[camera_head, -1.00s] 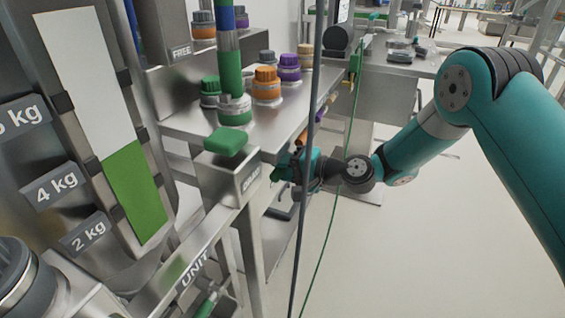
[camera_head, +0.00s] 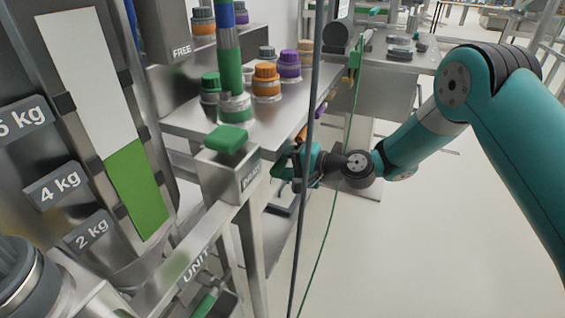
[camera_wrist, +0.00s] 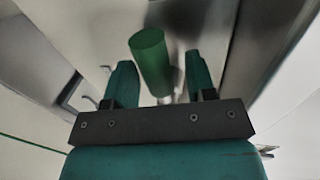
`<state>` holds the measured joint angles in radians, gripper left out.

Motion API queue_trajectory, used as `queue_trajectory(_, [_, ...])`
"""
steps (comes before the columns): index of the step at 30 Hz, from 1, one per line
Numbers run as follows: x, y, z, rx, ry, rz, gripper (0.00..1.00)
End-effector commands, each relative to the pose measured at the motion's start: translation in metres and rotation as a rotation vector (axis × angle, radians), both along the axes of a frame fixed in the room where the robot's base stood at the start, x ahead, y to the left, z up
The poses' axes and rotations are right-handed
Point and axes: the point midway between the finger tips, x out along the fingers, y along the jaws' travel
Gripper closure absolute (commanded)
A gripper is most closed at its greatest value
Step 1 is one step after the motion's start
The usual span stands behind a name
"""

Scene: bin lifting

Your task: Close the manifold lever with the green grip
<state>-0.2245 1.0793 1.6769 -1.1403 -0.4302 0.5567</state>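The green grip (camera_wrist: 151,62) of a lever shows in the wrist view as a smooth cylinder, with a metal stem below it. My gripper (camera_head: 283,168) is beside the bench's front edge in the head view. In the wrist view its two green fingers stand apart, one on each side of the green grip. The grip looks closer to the left finger; I cannot tell whether they touch. In the head view the grip cannot be made out clearly behind my gripper.
The steel bench (camera_head: 190,122) carries orange, purple and green-capped bottles. An orange lever grip (camera_head: 301,134) is farther along the edge. A dark vertical pole (camera_head: 308,110) and a green cable (camera_head: 327,225) cross in front. Floor is clear at right.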

Motion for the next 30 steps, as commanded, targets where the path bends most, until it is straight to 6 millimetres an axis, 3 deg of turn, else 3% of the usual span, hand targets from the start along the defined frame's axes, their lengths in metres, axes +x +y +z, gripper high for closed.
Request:
queue_trajectory(8, [-0.004, -0.015, 0.003, -0.001, 0.001, -0.002, 0.49])
queue_trajectory(21, [-0.040, -0.114, 0.024, 0.000, 0.002, -0.006, 0.49])
queue_trajectory(30, [-0.055, -0.156, 0.033, 0.001, 0.000, -0.003, 0.49])
